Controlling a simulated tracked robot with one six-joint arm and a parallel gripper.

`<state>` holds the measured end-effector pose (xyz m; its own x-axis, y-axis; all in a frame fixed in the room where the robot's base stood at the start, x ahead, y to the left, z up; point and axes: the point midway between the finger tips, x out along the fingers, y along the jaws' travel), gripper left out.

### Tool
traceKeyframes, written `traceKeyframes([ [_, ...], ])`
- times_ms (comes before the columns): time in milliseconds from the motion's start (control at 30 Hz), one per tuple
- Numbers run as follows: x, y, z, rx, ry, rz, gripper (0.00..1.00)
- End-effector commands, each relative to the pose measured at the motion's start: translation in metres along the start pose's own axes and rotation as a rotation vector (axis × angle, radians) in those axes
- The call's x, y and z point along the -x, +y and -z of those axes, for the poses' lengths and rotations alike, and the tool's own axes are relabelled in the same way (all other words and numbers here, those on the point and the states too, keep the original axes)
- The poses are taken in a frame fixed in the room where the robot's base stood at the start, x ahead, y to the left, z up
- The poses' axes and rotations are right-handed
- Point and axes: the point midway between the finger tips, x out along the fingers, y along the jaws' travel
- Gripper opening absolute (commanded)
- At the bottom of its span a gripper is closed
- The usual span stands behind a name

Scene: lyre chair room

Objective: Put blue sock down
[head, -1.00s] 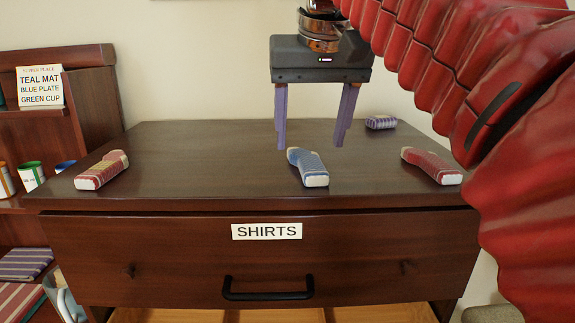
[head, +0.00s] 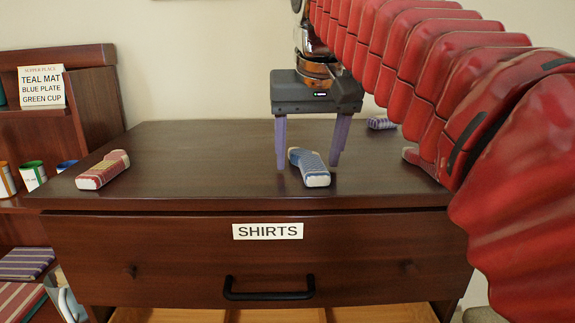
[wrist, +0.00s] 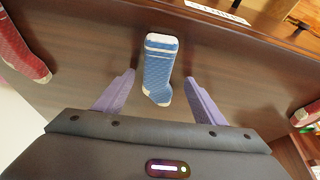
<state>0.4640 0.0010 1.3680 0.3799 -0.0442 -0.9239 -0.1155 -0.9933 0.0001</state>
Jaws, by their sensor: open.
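The blue sock (head: 311,168) lies on the dark wooden dresser top (head: 215,160), near its middle. It has white bands and pale ends. My gripper (head: 308,166) is open above the dresser top, its two purple fingers pointing down. In the head view the fingers appear on either side of the sock's far part. In the wrist view the blue sock (wrist: 159,70) lies ahead and its near end reaches between the open fingers (wrist: 158,85). The fingers look apart from the sock, and nothing is held.
A red sock (head: 103,170) lies at the left of the dresser top, and a purple sock (head: 381,122) at the back right. Another red sock (wrist: 22,48) shows in the wrist view. The closed drawer front (head: 150,262) is labelled SHIRTS. Shelves (head: 90,95) stand at left.

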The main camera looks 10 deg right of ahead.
Motion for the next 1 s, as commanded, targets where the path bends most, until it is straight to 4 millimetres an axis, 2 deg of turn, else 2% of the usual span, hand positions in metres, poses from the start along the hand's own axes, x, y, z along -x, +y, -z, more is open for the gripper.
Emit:
traceKeyframes([
  [100,0.0,-0.0001,0.0,0.0,0.0,0.0,0.63],
  [767,0.0002,-0.0005,0.0,0.001,0.0,0.0,0.17],
  [1000,0.0009,-0.0006,0.0004,0.001,0.0,0.0,0.17],
])
